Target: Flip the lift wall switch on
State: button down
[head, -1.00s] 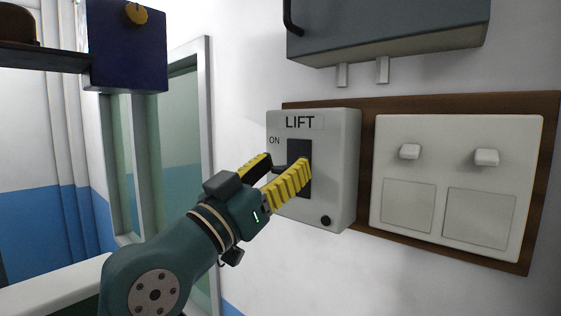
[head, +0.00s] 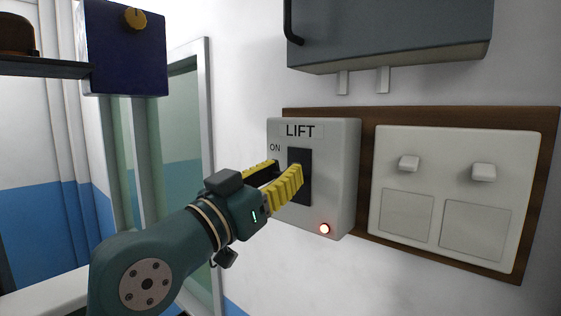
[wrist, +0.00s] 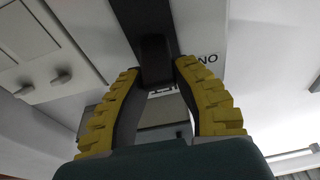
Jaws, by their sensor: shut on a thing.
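The lift wall switch is a pale grey box (head: 339,172) labelled LIFT, with ON printed at its upper left. A dark recessed plate (head: 299,157) is on its face. My gripper (head: 285,168) has yellow ribbed fingers at the dark plate. In the wrist view, my gripper (wrist: 158,70) has its fingertips on either side of the dark switch lever (wrist: 155,58) and is shut on it. The fingers hide most of the lever in the head view, so its exact position is hard to tell.
A white panel (head: 452,228) with two pale knobs is right of the switch, over a brown board (head: 545,150). A grey cabinet (head: 390,35) hangs above. A dark blue box (head: 124,55) with a yellow knob is at upper left. A framed glass opening (head: 183,160) stands left.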

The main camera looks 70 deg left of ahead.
jog(key=p, duration=0.1)
jog(key=r+g+h+p, duration=0.1)
jog(key=shift+w+a+r+p, duration=0.15)
jog(key=shift+r+p, duration=0.1)
jog(key=shift+p, duration=0.15)
jog(key=shift+g+p, duration=0.45)
jog(key=shift+g, duration=0.05)
jog(key=shift+w+f+h, duration=0.1)
jog(key=shift+f+h, duration=0.2)
jog(key=c, duration=0.8)
grip_release()
jog(key=shift+o, duration=0.2)
